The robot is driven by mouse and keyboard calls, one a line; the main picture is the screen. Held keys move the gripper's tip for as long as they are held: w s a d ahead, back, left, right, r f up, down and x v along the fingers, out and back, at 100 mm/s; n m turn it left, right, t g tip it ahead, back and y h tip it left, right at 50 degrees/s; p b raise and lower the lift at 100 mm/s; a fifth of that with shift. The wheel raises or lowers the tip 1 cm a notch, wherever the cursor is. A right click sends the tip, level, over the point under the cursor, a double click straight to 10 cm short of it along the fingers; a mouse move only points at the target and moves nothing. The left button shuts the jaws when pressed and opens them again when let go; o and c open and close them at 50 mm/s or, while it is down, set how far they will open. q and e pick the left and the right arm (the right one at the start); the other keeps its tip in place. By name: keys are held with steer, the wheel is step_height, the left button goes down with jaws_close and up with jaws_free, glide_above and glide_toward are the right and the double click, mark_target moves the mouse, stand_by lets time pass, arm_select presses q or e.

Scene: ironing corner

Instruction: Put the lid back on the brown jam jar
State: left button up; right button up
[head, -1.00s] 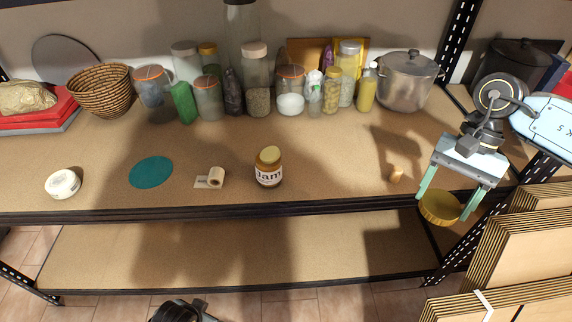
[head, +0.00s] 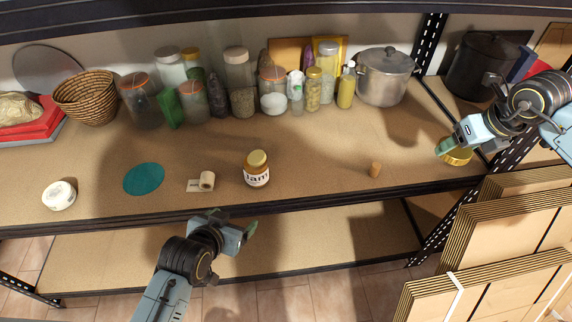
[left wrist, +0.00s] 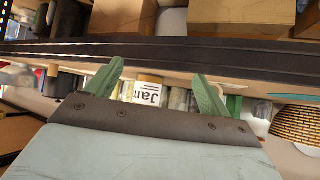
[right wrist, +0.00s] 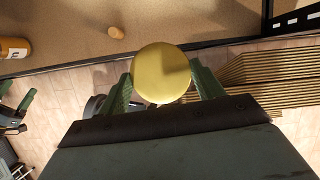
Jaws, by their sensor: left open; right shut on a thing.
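The brown jam jar (head: 256,176) stands upright on the upper shelf board, its white label facing me. In the left wrist view its label (left wrist: 147,93) shows between the fingers, further off. My left gripper (head: 232,221) is open and empty, just in front of the shelf's front edge, below and apart from the jar. My right gripper (right wrist: 161,76) is shut on the round gold lid (right wrist: 161,72), held at its rim. In the head view the lid (head: 457,157) is at the board's right end, far right of the jar.
A small cork (head: 374,170) stands right of the jar. Several jars and bottles line the back, with a steel pot (head: 384,78).

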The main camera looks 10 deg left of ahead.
mark_target(252, 167)
arm_select(q)
steer(key=w+d+r+t+p, duration=0.1)
steer(key=w+d+r+t, duration=0.1)
steer(key=w+r, duration=0.3)
step_height(252, 167, up, 4)
steer(key=shift+r+t+h, duration=0.1)
steer(key=shift+t+h, duration=0.3)
steer(key=shift+t, duration=0.2)
arm_select(e)
steer(key=d+m+h, duration=0.1)
steer(key=m, duration=0.1)
steer(key=w+d+r+m, duration=0.1)
steer(key=m, duration=0.1)
steer(key=d+r+m+h, duration=0.1)
steer(key=d+m, duration=0.1)
steer(key=shift+w+r+m+h, duration=0.15)
steer(key=shift+w+m+h, duration=0.15)
steer(key=shift+w+m, duration=0.1)
arm_select(q)
steer(key=shift+w, duration=0.1)
steer(key=shift+b+x, duration=0.8)
steer(key=shift+x, duration=2.6)
arm_select(e)
steer(key=shift+f, duration=0.95)
arm_select(q)
steer(key=shift+w, duration=0.1)
